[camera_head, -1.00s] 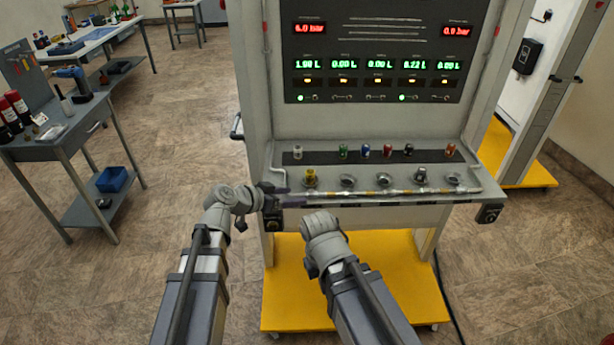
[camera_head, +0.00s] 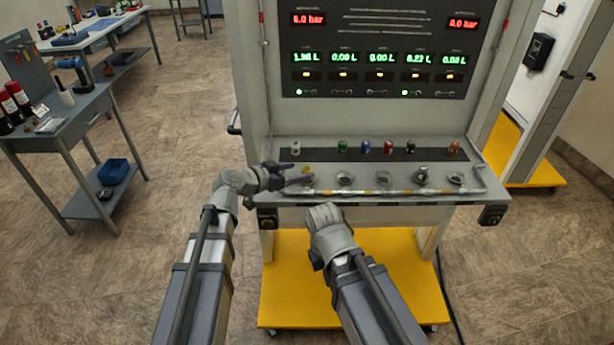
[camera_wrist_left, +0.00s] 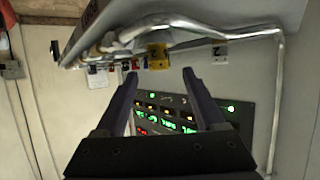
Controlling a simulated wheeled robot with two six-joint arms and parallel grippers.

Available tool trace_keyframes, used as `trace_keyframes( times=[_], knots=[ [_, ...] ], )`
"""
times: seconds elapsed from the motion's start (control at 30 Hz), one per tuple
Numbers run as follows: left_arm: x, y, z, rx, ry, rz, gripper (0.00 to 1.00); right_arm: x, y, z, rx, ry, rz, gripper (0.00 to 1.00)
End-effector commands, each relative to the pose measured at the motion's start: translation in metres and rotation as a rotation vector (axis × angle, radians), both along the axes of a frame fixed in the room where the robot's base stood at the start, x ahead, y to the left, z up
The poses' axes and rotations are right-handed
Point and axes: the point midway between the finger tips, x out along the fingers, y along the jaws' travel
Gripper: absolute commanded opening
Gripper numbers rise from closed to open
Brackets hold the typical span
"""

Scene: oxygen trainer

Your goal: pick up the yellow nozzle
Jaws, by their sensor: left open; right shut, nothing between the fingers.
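The yellow nozzle (camera_head: 306,169) stands at the left end of the row of metal cups on the panel's sloping shelf, partly hidden by my left gripper. My left gripper (camera_head: 298,173) is open and empty, its fingers reaching from the left to the nozzle. In the left wrist view the yellow nozzle (camera_wrist_left: 158,57) shows beyond and between the open fingertips of my left gripper (camera_wrist_left: 160,80), apart from them. My right wrist is below the shelf front, and its gripper fingers are hidden.
Several cups (camera_head: 421,176) continue along the shelf to the right. A horizontal pipe (camera_head: 400,193) runs along its front edge. Small coloured caps (camera_head: 365,147) stand behind. The display panel (camera_head: 378,50) rises above. A grey workbench (camera_head: 60,125) is at the left, with open floor between.

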Motion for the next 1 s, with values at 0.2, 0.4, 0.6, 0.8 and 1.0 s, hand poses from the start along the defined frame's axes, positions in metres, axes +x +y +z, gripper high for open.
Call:
trace_keyframes(
  times=[0.2, 0.4, 0.6, 0.8, 1.0],
  knots=[
    [0.011, -0.012, -0.010, 0.001, 0.000, -0.004, 0.71, 0.000, 0.000, -0.009, 0.000, 0.000, 0.000, 0.00],
    [0.029, -0.031, -0.021, 0.000, 0.000, -0.003, 0.71, 0.000, 0.000, -0.021, 0.000, 0.000, 0.000, 0.00],
    [0.032, -0.034, -0.021, 0.000, 0.000, 0.000, 0.71, 0.000, 0.000, -0.021, 0.000, 0.000, 0.000, 0.00],
    [0.032, -0.034, -0.021, 0.000, 0.000, 0.000, 0.58, 0.000, 0.000, -0.021, 0.000, 0.000, 0.000, 0.00],
    [0.031, -0.034, -0.021, 0.000, 0.000, 0.000, 0.35, 0.000, 0.000, -0.021, 0.000, 0.000, 0.000, 0.00]
  ],
)
